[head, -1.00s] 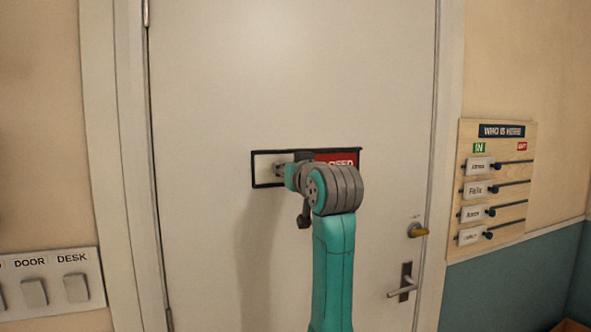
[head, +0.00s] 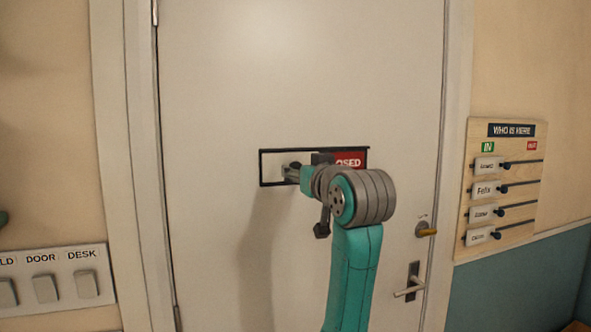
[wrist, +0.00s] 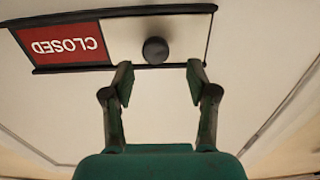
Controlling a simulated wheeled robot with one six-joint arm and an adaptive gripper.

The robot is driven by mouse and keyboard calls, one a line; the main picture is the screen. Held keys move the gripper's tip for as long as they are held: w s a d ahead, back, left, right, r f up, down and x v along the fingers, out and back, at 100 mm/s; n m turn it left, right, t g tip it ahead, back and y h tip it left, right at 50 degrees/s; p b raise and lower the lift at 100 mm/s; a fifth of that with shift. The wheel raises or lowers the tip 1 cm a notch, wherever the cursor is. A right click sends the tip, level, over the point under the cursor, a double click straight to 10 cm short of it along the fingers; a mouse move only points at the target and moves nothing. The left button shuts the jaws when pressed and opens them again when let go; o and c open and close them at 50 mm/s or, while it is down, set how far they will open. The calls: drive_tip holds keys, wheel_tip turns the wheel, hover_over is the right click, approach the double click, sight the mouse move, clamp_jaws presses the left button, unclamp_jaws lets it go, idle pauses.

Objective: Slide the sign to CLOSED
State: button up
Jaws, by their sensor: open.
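The sign is a black-framed slot (head: 264,182) on the door. A red panel reading CLOSED (head: 350,160) shows at its right end; my arm hides part of it in the head view. In the wrist view the word appears upside down and whole on the red panel (wrist: 55,44). A plain white part (wrist: 187,30) fills the other half, with a dark round knob (wrist: 155,50) on it. My gripper (wrist: 159,76) is open and faces the sign, with the knob centred just beyond its fingertips. In the head view my gripper (head: 288,172) is at the sign's left half.
A door handle (head: 407,293) and a yellow latch (head: 426,231) are at the door's lower right. A WHO IS HERE board (head: 512,160) with sliders hangs to the right. A switch panel (head: 62,258) is at the lower left.

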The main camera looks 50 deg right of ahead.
drive_tip(key=v, duration=0.6)
drive_tip(key=shift+a, duration=0.15)
idle(0.3)
